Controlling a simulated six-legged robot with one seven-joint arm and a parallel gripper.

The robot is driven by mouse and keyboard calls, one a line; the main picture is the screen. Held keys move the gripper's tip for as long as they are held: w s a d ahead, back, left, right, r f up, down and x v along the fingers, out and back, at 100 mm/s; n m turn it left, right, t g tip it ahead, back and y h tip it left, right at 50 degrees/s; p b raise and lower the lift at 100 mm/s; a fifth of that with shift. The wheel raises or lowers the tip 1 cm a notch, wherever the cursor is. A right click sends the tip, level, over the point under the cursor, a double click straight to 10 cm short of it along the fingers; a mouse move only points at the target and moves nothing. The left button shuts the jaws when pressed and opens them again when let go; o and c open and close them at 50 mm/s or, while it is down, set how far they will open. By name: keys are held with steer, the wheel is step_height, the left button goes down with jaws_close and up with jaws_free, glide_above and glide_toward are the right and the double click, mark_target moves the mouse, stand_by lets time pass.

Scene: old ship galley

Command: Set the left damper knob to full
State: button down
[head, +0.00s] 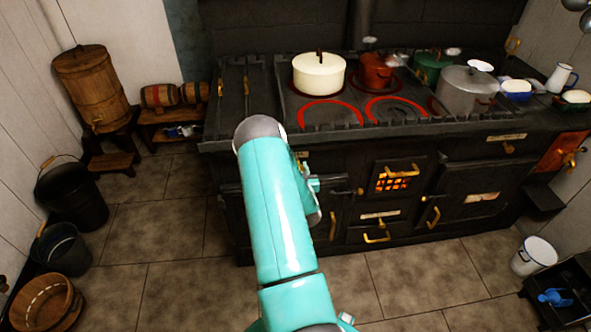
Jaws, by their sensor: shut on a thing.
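The black stove (440,160) stands against the back wall. My gripper (318,184) is at the left part of its front, just under the top edge, partly hidden behind my teal arm. It is shut on what appears to be the left damper knob; the knob is mostly hidden by my arm and gripper. A bit of a pale label plate (301,154) shows just above it. The knob's setting cannot be read. A brass knob (508,148) under another label plate sits at the right of the stove front.
A cream pot (319,76), a copper-red pot (375,72) and a grey pot (467,91) stand on the stove top by red-ringed plates. A firebox door (398,176) glows. Buckets (72,195) line the left wall; tiled floor (165,235) between is clear.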

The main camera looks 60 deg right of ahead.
steer(key=c, duration=1.1)
jaws_free()
steer(key=shift+s+d, duration=0.25)
steer(key=shift+s, duration=0.05)
steer(key=shift+o, duration=0.2)
steer(key=shift+w+a, duration=0.1)
steer(key=v, duration=1.3)
steer(key=shift+s+a, duration=0.2)
steer(key=shift+a, duration=0.15)
